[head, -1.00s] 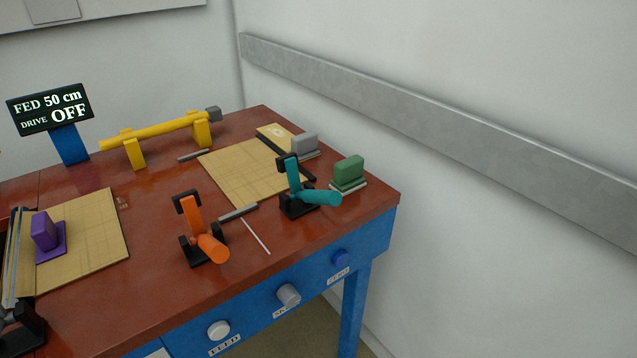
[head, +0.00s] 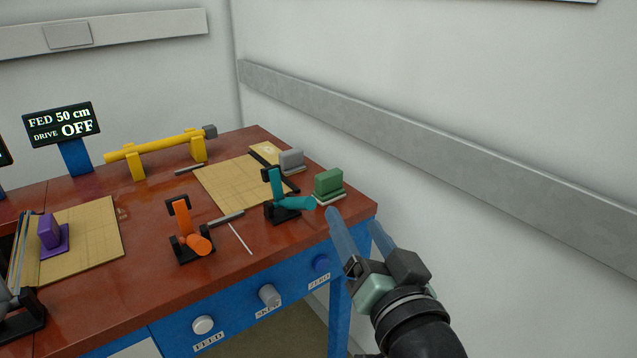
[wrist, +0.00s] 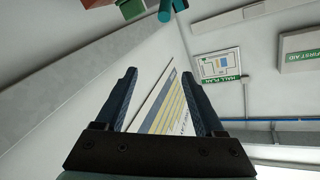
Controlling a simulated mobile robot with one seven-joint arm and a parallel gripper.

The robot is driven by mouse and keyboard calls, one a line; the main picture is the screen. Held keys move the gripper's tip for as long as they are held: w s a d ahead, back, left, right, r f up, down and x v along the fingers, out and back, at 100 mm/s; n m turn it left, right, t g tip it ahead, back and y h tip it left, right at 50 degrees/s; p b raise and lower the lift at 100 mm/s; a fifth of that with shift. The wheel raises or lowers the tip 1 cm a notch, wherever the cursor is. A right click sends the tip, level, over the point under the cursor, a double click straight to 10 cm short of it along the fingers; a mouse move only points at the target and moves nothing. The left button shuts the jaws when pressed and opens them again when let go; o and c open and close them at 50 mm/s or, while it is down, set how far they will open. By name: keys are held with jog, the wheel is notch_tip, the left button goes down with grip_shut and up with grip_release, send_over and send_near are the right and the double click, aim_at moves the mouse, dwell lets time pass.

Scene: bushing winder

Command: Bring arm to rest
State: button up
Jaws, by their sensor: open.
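My gripper (head: 355,228) is in the lower right of the head view, in front of the table's right front corner. Its two blue fingers point up and are spread apart with nothing between them. In the wrist view my gripper (wrist: 165,97) is also open and empty, with wall and a striped notice (wrist: 168,108) seen beyond the fingers. The green block (head: 329,183) and the teal lever (head: 290,200) on the table lie just left of my fingers in the picture. I cannot see contact with either.
The red-topped table (head: 150,270) carries an orange lever (head: 186,232), a purple block (head: 50,233) and a yellow bar (head: 155,144). Knobs (head: 269,295) stick out of its blue front. A display (head: 62,124) reads FED 50 cm, DRIVE OFF. A grey rail (head: 430,135) runs along the wall.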

jog(key=s+a+r+n+t+h, duration=0.1)
jog(key=s+a+r+t, duration=0.2)
jog(key=r, duration=0.7)
jog(key=s+a+r+n+t+h, duration=0.15)
jog(key=s+r+t, duration=0.3)
jog(key=r, duration=0.55)
jog(key=s+a+r+n+t+h, duration=0.15)
jog(key=s+r, duration=0.35)
jog(key=r, duration=0.5)
notch_tip(320, 180, up, 20)
jog(key=m+t+p, duration=0.1)
jog(key=p, duration=1.8)
jog(key=shift+s+d+r+p, duration=0.2)
jog(key=shift+d+p, duration=0.2)
jog(key=shift+d, duration=0.05)
jog(key=shift+f, duration=0.1)
